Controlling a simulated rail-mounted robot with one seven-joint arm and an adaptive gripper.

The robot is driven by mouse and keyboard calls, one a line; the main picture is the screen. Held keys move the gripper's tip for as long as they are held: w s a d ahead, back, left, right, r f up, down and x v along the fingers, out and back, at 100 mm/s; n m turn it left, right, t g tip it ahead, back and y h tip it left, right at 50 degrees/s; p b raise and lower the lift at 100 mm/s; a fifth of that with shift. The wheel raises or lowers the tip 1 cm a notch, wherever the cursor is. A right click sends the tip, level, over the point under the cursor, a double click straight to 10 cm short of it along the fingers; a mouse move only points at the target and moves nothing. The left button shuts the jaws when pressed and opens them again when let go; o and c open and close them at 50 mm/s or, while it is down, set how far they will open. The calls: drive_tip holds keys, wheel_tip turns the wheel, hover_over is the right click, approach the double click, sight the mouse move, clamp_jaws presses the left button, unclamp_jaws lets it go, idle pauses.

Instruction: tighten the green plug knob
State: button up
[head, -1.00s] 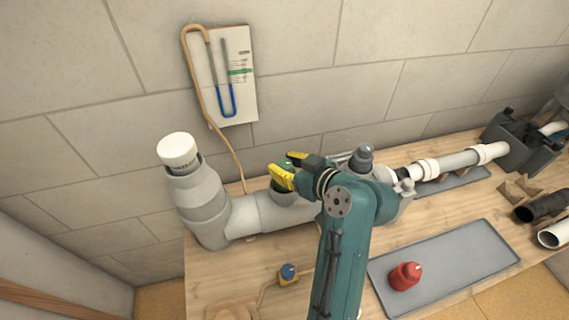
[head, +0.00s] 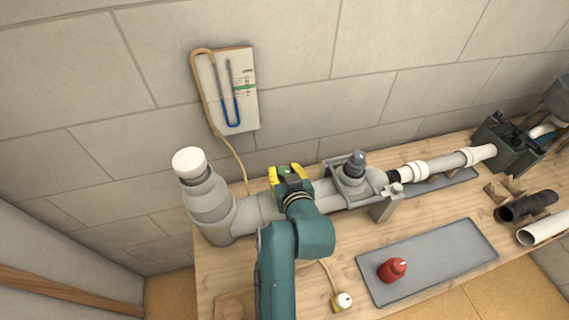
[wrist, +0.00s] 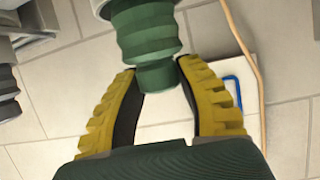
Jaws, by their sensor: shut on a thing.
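The green plug (wrist: 148,30) with its ridged body fills the upper middle of the wrist view. Its narrower knob end (wrist: 157,78) sits between the yellow-padded fingers of my gripper (wrist: 163,85), which are shut on it. In the head view my gripper (head: 290,174) is at the grey pipe (head: 255,210), with a little green showing between its yellow fingertips. The rest of the plug is hidden there by my gripper and wrist.
A grey fitting with a dark cap (head: 354,165) stands just right of my gripper. A white-capped pipe elbow (head: 190,163) rises at the left. A red part (head: 393,269) lies on the grey tray (head: 440,262). A U-tube gauge board (head: 243,90) hangs on the wall.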

drive_tip(key=shift+f+m+h+p, duration=0.15)
drive_tip(key=shift+m+h+p, duration=0.2)
drive_tip(key=shift+m+h, duration=0.2)
drive_tip(key=o, duration=1.2)
drive_tip(key=v, duration=1.2)
